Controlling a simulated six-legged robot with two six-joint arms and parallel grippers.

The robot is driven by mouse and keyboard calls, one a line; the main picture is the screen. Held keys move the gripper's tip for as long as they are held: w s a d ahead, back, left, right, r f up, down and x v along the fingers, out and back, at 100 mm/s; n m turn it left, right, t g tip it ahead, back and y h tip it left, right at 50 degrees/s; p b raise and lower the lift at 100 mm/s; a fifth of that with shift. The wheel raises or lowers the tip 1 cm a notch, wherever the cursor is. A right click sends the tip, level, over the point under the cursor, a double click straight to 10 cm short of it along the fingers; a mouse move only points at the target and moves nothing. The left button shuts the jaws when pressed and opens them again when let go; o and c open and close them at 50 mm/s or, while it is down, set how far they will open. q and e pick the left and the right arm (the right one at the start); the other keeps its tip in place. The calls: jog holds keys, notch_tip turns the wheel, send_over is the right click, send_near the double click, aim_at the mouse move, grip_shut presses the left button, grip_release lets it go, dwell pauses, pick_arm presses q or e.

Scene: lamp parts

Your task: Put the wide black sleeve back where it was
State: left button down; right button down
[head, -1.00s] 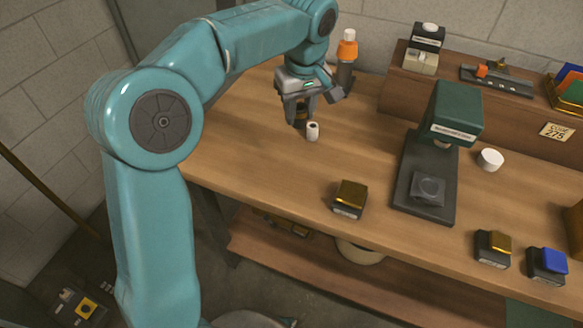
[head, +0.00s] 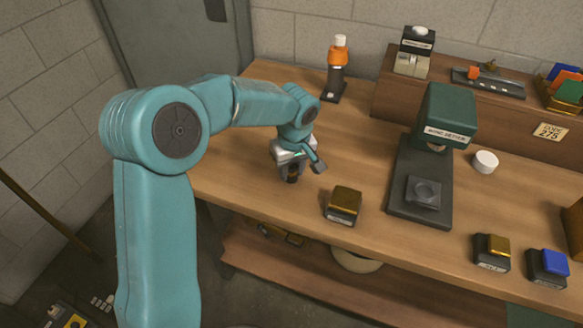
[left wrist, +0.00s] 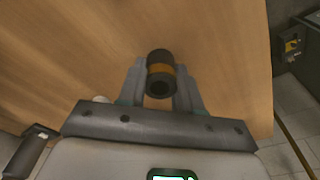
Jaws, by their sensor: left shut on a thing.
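My left gripper (head: 291,176) is shut on a black sleeve (head: 292,179) with an orange-brown band, near the table's left front edge. In the left wrist view the sleeve (left wrist: 159,58) sits between the two fingers of the gripper (left wrist: 160,82), its dark round opening facing the camera. I cannot tell whether it touches the table. A pale object (left wrist: 128,98) shows partly behind the left finger. My right gripper is not in view.
An orange bottle-like piece with a white top (head: 338,62) stands at the back. A gold-topped block (head: 344,203) is right of the gripper. The green press (head: 447,115) stands farther right, with a white cap (head: 485,161) beside it.

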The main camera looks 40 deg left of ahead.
aim_at(294, 171)
pick_arm(q)
jog(key=shift+f+b, duration=0.2)
jog(key=shift+b, duration=0.1)
jog(key=c, duration=0.8)
grip_release()
jog(key=shift+r, duration=0.1)
jog(key=shift+r, duration=0.2)
jog(key=shift+r+p, duration=0.35)
jog(key=r, duration=0.7)
jog(key=d+r+p, duration=0.1)
jog(key=r, duration=0.3)
jog(key=shift+s+d+r, duration=0.1)
jog(key=shift+s, duration=0.3)
